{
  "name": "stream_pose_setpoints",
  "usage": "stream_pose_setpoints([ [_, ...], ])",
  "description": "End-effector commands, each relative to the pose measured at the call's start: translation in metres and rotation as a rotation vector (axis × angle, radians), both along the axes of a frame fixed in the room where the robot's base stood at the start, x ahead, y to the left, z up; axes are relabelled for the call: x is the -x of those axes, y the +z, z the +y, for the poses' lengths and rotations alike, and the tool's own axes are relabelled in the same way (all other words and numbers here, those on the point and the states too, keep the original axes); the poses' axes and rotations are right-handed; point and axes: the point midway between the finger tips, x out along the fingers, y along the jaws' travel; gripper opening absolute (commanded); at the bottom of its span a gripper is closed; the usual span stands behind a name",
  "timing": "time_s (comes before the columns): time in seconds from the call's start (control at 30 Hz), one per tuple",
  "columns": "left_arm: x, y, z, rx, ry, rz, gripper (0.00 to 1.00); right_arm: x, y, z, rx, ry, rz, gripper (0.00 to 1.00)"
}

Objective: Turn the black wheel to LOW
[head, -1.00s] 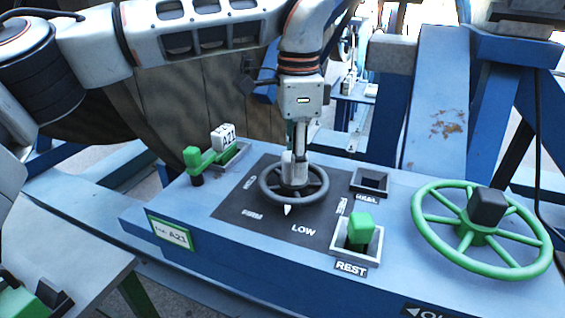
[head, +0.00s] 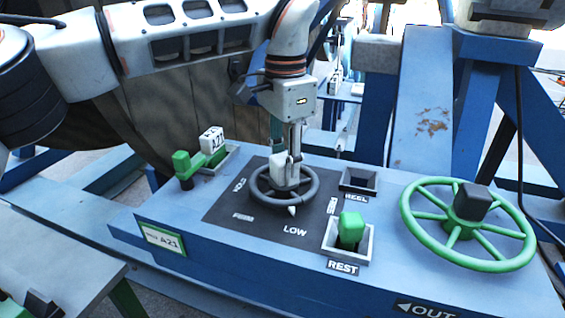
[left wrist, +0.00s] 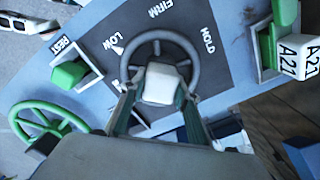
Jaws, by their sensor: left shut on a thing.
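The black wheel (head: 314,191) lies flat on a dark square dial plate (head: 222,206), with a pale central knob. My left gripper (head: 287,158) is above its middle, with its fingers closed on this knob. In the left wrist view the pale knob (left wrist: 163,84) sits between the fingertips, inside the wheel's rim (left wrist: 193,52). The wheel's white pointer (head: 292,211) aims at the LOW mark (head: 295,231); the wrist view also shows the pointer (left wrist: 117,50) beside the LOW mark (left wrist: 119,40). My right gripper is not in view.
A green lever (head: 350,228) stands in the REST slot, right of the plate. Behind it is the empty REEL slot (head: 358,181). A large green handwheel (head: 414,230) is at right. Another green lever (head: 182,163) with an A21 tag (head: 211,139) is at left.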

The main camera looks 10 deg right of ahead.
Motion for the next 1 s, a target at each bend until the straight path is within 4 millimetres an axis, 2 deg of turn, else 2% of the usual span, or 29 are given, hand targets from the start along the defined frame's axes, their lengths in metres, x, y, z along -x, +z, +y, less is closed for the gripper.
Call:
stream_pose_setpoints([
  [0.1,-0.001,0.002,0.0,0.002,0.001,-0.004,0.0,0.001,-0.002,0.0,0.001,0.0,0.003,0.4],
  [0.13,-0.001,0.002,0.0,0.002,0.001,-0.004,0.35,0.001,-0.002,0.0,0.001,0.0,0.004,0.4],
  [0.2,-0.001,0.002,0.0,0.002,0.001,-0.003,0.47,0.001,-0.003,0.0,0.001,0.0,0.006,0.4],
  [0.57,0.0,0.003,0.0,0.001,0.0,-0.001,0.47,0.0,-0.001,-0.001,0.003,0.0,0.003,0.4],
  [1.0,-0.001,0.064,0.0,0.0,0.002,-0.004,0.47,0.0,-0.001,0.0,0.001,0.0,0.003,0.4],
])
